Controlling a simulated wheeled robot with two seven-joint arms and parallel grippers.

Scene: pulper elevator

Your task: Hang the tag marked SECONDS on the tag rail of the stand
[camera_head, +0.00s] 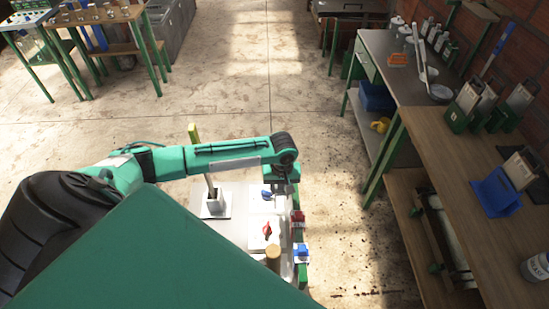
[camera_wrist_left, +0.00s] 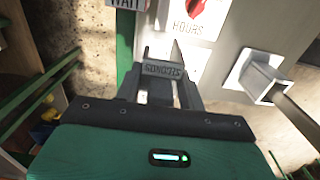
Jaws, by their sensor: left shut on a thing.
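My left gripper (camera_wrist_left: 161,60) is shut on a small grey tag (camera_wrist_left: 163,71) marked SECONDS, its lettering upside down in the left wrist view. In the head view my left gripper (camera_head: 284,187) points down over the right edge of the stand (camera_head: 235,232). A tag marked WAIT (camera_wrist_left: 125,3) is cut off at the top of the wrist view. In the head view a red tag (camera_head: 298,218) and a blue tag (camera_head: 301,250) sit along the stand's right edge. The arm hides part of the stand, and I cannot make out the rail clearly. My right gripper is not in view.
The stand's panel has a red knob (camera_head: 267,229) and a blue knob (camera_head: 267,194). A square holder (camera_head: 214,204) with a stick stands on its left part. A wooden workbench (camera_head: 450,170) is at the right; the floor between is clear.

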